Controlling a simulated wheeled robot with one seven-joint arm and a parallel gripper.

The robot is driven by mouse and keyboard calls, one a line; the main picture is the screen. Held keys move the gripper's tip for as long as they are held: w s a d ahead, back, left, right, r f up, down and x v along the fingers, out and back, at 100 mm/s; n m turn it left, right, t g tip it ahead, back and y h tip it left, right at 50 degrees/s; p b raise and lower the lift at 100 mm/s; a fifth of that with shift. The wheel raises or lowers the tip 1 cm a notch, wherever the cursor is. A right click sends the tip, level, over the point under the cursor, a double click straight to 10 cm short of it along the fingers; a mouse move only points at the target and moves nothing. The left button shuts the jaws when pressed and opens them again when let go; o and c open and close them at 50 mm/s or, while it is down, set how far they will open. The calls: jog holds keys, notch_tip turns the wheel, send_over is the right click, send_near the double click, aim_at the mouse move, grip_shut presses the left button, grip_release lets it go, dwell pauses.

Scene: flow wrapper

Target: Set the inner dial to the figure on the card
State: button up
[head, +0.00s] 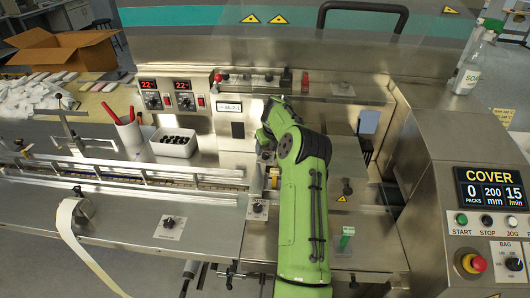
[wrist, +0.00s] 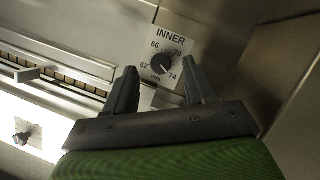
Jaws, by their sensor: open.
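The inner dial (wrist: 161,63) is a black round knob on a pale plate marked INNER, with 62, 66, 70, 74 and mm around it, in the wrist view. Its pointer's exact setting is too small to read. My gripper (wrist: 160,76) is open and empty, with its two dark fingertips either side of the dial's lower part in the picture; no contact can be seen. In the head view my green arm hides much of the area around the gripper. A yellow note (head: 500,117) hangs at the right; its writing is too small to read, and I cannot tell if it is the card.
Another knob (wrist: 22,138) sits at the lower left of the wrist view. A white bin (head: 174,145) with dark items and a red-handled tool cup (head: 129,133) stand left of my arm. The COVER panel (head: 490,190) is at the right.

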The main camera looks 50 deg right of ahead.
aim_at(265, 153)
jog(key=x, duration=0.3)
jog(key=shift+f, duration=0.1)
jog(key=shift+c, duration=0.5)
grip_shut()
jog(key=shift+n+p, duration=0.4)
jog(key=shift+n+y, duration=0.3)
jog(key=shift+n, duration=0.1)
jog(key=shift+o, duration=0.5)
grip_release()
